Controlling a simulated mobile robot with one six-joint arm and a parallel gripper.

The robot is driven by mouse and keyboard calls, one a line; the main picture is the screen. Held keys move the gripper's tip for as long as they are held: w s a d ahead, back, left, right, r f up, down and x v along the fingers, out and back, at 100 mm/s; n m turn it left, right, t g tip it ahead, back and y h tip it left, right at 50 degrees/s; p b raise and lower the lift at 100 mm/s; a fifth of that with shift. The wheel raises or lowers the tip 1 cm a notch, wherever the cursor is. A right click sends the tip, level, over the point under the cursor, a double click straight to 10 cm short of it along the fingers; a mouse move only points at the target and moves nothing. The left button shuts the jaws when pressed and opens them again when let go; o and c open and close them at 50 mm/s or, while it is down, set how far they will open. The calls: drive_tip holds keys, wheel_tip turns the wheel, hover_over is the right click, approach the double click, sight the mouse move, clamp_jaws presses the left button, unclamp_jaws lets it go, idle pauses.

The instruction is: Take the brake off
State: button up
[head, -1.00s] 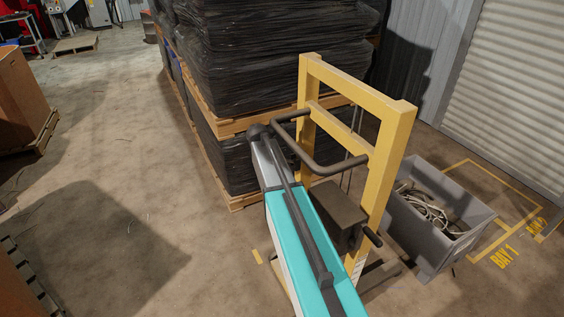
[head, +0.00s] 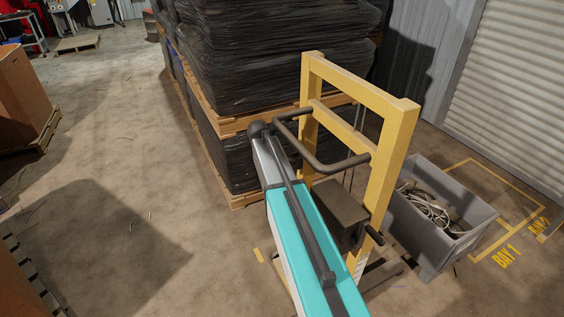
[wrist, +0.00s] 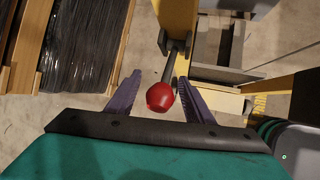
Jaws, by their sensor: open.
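The brake lever is a dark rod with a red ball knob (wrist: 160,97), seen in the wrist view, running up toward the yellow frame (wrist: 177,22). My gripper (wrist: 160,84) is open, with one purple finger on each side of the knob. The knob sits between the fingers with gaps on both sides. In the head view the yellow upright frame (head: 400,135) of the lift truck stands right of my teal arm, with a dark handlebar (head: 318,163) and a dark box (head: 338,205). My gripper and the red knob are hidden there.
Black-wrapped stacks (head: 270,55) on wooden pallets stand behind the truck. A grey bin (head: 425,240) with cable scrap stands at its right, near the yellow bay marking (head: 507,255). A cardboard box (head: 22,95) is at far left. The floor between is mostly clear.

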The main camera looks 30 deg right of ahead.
drive_tip(key=shift+s+a+r, duration=0.15)
drive_tip(key=shift+a+r, duration=0.05)
drive_tip(key=shift+r, duration=0.25)
drive_tip(key=s+a+b, duration=0.2)
drive_tip(key=s+a, duration=0.4)
drive_tip(key=a, duration=0.5)
drive_tip(key=shift+r, duration=0.4)
drive_tip(key=s+a+f+g+y, duration=0.1)
drive_tip(key=s+a+f+g, duration=0.1)
drive_tip(key=s+f, duration=0.55)
drive_tip(key=s+a+f+g, duration=0.15)
drive_tip(key=s+f, duration=0.35)
drive_tip(key=f, duration=0.6)
drive_tip(key=s+a+f+g+y, duration=0.1)
drive_tip(key=s+a+f, duration=0.1)
drive_tip(key=s+f, duration=0.65)
drive_tip(key=s+a+f+m+g+y, duration=0.1)
drive_tip(key=s+a+f+m, duration=0.2)
drive_tip(key=s+m, duration=0.3)
drive_tip(key=s+a+f+m+g+y, duration=0.1)
drive_tip(key=s+f+m, duration=0.4)
drive_tip(key=s, duration=0.5)
drive_tip(key=s+a+f+m+g+y, duration=0.1)
drive_tip(key=s+a+f+m+g, duration=0.1)
drive_tip(key=s+a+f+m, duration=0.2)
drive_tip(key=s+a+m, duration=0.1)
drive_tip(key=s+m, duration=0.2)
drive_tip(key=s, duration=0.1)
drive_tip(key=shift+f+y, duration=0.4)
